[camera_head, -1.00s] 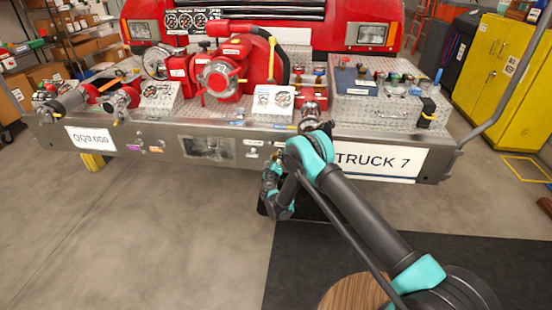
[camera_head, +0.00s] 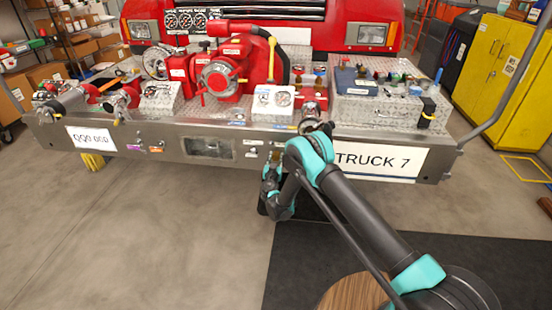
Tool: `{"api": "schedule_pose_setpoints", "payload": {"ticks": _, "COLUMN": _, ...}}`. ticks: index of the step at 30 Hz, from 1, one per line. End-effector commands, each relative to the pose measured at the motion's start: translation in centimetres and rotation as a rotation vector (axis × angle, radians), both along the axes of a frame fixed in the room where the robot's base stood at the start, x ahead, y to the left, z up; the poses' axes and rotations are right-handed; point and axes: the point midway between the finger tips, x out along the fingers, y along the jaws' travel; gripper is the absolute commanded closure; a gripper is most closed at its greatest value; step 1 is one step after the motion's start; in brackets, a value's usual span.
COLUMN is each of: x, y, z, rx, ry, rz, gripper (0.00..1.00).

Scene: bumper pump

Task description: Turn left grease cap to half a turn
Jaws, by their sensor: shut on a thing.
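My gripper (camera_head: 273,164) is at the bumper's front face, just below a pair of small white labels. It is small in the picture and partly covered by my own arm. It is shut on a small grease cap, which its fingers largely hide, so the cap's angle cannot be read. A small round fitting (camera_head: 252,155) shows on the bumper face just left of my gripper, under the left white label (camera_head: 253,142). The right white label (camera_head: 279,143) sits above my gripper.
The steel bumper (camera_head: 340,135) spans the view and carries a red pump (camera_head: 228,75) and valves. A TRUCK 7 plate (camera_head: 383,160) is right of my arm. A recessed panel (camera_head: 209,148) is left of my gripper. The floor in front at left is clear.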

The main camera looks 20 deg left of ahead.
Motion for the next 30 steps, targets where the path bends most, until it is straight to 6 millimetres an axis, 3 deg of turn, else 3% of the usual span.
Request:
{"api": "schedule_pose_setpoints", "payload": {"ticks": 9, "x": -0.03, "y": -0.04, "z": -0.09, "rx": 0.101, "ry": 0.025, "rz": 0.0, "gripper": 0.94}}
{"api": "schedule_pose_setpoints", "payload": {"ticks": 24, "x": -0.02, "y": -0.02, "z": -0.08, "rx": 0.115, "ry": 0.029, "rz": 0.0, "gripper": 0.94}}
{"api": "schedule_pose_setpoints", "payload": {"ticks": 25, "x": -0.02, "y": -0.02, "z": -0.07, "rx": 0.115, "ry": 0.029, "rz": 0.0, "gripper": 0.61}}
{"api": "schedule_pose_setpoints", "payload": {"ticks": 30, "x": -0.01, "y": -0.01, "z": -0.04, "rx": 0.115, "ry": 0.028, "rz": 0.0, "gripper": 0.44}}
